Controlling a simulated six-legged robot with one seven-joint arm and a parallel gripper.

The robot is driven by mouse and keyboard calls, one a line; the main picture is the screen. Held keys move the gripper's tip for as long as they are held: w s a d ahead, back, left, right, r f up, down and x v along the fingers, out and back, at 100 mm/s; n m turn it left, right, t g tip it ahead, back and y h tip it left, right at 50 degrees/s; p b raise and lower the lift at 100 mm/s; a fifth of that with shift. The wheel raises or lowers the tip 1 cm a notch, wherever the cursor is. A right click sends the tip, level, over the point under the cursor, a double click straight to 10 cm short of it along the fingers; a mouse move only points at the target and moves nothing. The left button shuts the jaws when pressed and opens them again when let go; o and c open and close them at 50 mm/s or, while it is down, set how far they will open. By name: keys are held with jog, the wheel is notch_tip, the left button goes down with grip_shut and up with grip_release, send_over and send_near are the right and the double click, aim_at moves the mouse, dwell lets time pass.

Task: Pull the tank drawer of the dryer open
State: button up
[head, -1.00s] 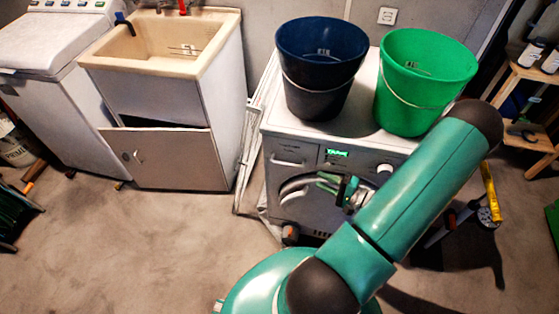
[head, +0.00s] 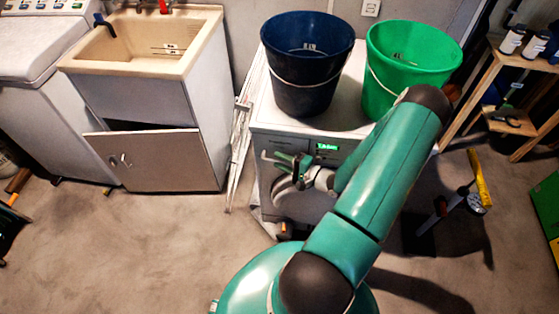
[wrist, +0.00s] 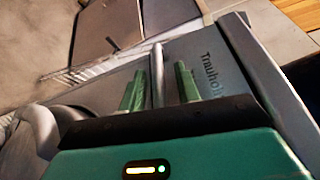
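The dryer (head: 345,117) stands ahead with its tank drawer at the upper left of its front. My gripper (wrist: 160,88) is open there, with one green finger on each side of the handle and a gap visible on both sides. The drawer looks closed, though the arm hides part of it.
A dark blue bucket (head: 305,70) and a green bucket (head: 408,70) stand on the dryer. A folded white rack (head: 240,150) leans at its left, beside a sink cabinet (head: 150,160) with its front tilted open. A yellow-handled tool (head: 478,180) stands right.

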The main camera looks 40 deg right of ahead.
jog(key=shift+w+a, duration=0.15)
jog(key=shift+w, duration=0.3)
grip_shut()
